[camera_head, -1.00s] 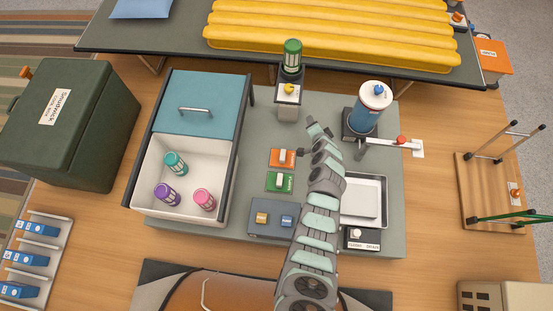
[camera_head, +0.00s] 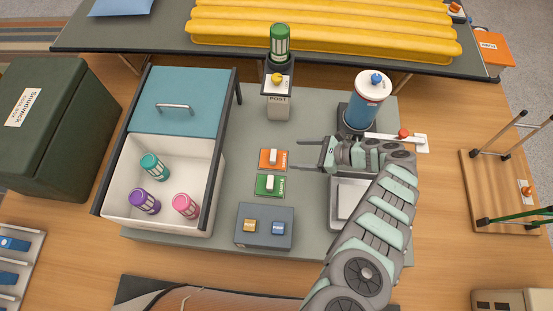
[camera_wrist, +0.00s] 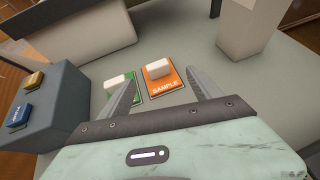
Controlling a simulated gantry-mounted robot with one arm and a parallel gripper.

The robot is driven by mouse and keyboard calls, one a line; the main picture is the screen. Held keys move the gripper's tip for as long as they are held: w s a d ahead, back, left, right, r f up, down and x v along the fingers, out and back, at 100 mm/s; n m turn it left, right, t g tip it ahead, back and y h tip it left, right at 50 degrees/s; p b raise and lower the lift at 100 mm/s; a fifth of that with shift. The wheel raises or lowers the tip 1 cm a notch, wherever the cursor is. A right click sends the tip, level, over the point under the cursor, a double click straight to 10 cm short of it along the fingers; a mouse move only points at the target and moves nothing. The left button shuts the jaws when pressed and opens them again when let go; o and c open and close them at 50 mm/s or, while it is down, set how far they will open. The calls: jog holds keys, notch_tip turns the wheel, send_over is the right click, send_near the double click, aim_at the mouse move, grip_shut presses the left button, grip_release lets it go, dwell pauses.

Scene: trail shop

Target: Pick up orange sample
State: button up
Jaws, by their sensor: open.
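The orange sample (camera_head: 273,159) is a flat orange card with a white block on top, lying on the grey mat just above a matching green card (camera_head: 270,185) in the head view. In the wrist view the orange sample (camera_wrist: 163,76) reads "SAMPLE" and shows between and beyond my fingers. My gripper (camera_head: 310,155) is open and empty, its fingers pointing left at the orange sample, a little to its right and apart from it. In the wrist view the green card (camera_wrist: 119,88) is partly hidden behind the left finger of my gripper (camera_wrist: 162,90).
A grey box with yellow and blue buttons (camera_head: 264,211) stands below the cards. A white bin (camera_head: 120,175) with several capped jars is at left. A post (camera_head: 279,105) with a green jar stands above, and a blue canister (camera_head: 366,110) is at upper right.

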aim_at(274, 155)
jog(key=x, duration=0.4)
jog(key=shift+s, duration=0.1)
jog(key=x, duration=0.3)
jog(key=b+x, duration=0.1)
jog(key=shift+s+a+f, duration=0.2)
jog(key=shift+s+a, duration=0.05)
jog(key=shift+w+a, duration=0.1)
jog(key=shift+a, duration=0.05)
jog(key=shift+r, duration=0.1)
jog(key=c, duration=1.5)
